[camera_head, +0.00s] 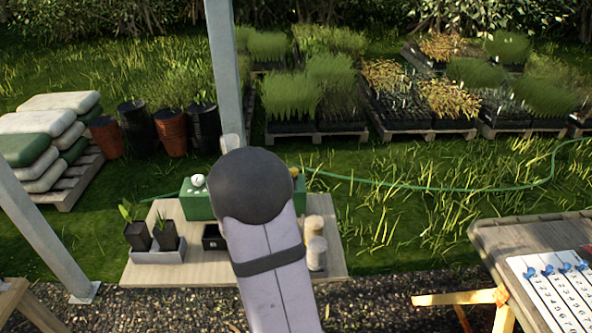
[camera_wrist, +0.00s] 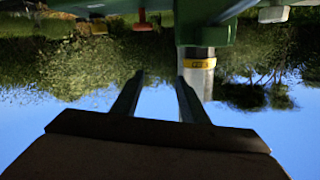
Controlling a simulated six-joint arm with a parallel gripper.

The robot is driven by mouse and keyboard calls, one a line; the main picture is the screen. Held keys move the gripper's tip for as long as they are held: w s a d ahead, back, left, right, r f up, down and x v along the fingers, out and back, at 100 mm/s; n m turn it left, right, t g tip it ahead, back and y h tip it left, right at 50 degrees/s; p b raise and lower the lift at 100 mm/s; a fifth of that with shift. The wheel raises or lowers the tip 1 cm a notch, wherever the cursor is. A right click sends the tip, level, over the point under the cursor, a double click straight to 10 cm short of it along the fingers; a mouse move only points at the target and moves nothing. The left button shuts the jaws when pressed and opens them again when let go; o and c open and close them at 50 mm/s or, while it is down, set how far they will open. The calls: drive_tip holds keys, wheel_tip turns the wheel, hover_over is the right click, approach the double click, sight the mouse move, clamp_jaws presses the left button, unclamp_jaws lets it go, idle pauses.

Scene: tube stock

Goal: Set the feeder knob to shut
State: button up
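A green box (camera_head: 196,206) stands at the back of the wooden bench, with a white round dial or knob (camera_head: 198,181) on its top left. A small yellow part (camera_head: 294,172) shows at its right end; my arm hides the middle. In the wrist view, which looks upside down, my gripper (camera_wrist: 160,78) has two dark fingers apart with nothing between them. A grey cylinder with a yellow band (camera_wrist: 197,65) is beyond the right finger, under a green body (camera_wrist: 205,30). I cannot tell which part is the feeder knob or its setting. The head view hides my fingers.
On the bench (camera_head: 150,271), potted plants in a grey tray (camera_head: 170,254) stand left, a small black box (camera_head: 212,238) in the middle, pale cylinders (camera_head: 315,240) right. A grey post (camera_head: 224,70) rises behind. A table with a numbered board (camera_head: 550,290) is at right.

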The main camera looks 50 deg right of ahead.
drive_tip(key=s+d+h+b, duration=0.1)
drive_tip(key=d, duration=0.1)
drive_tip(key=s+d+f+m+h+b, duration=0.1)
drive_tip(key=d, duration=0.1)
drive_tip(key=s+d+f+g+h+b, duration=0.1)
drive_tip(key=d, duration=0.1)
drive_tip(key=shift+s+f, duration=0.1)
drive_tip(key=shift+s, duration=0.05)
drive_tip(key=shift+n, duration=0.8)
drive_tip(key=d+f+b, duration=0.1)
drive_tip(key=f, duration=0.1)
drive_tip(key=d+f+b, duration=0.2)
drive_tip(key=s+d+f+b, duration=0.1)
drive_tip(key=f, duration=0.1)
drive_tip(key=shift+s+d+f+b, duration=0.1)
drive_tip(key=shift+d+f+b, duration=0.15)
drive_tip(key=shift+b, duration=0.1)
drive_tip(key=p+x, duration=0.1)
drive_tip(key=x, duration=0.6)
drive_tip(key=shift+f+p, duration=0.15)
drive_tip(key=shift+p, duration=0.15)
drive_tip(key=shift+d, duration=0.1)
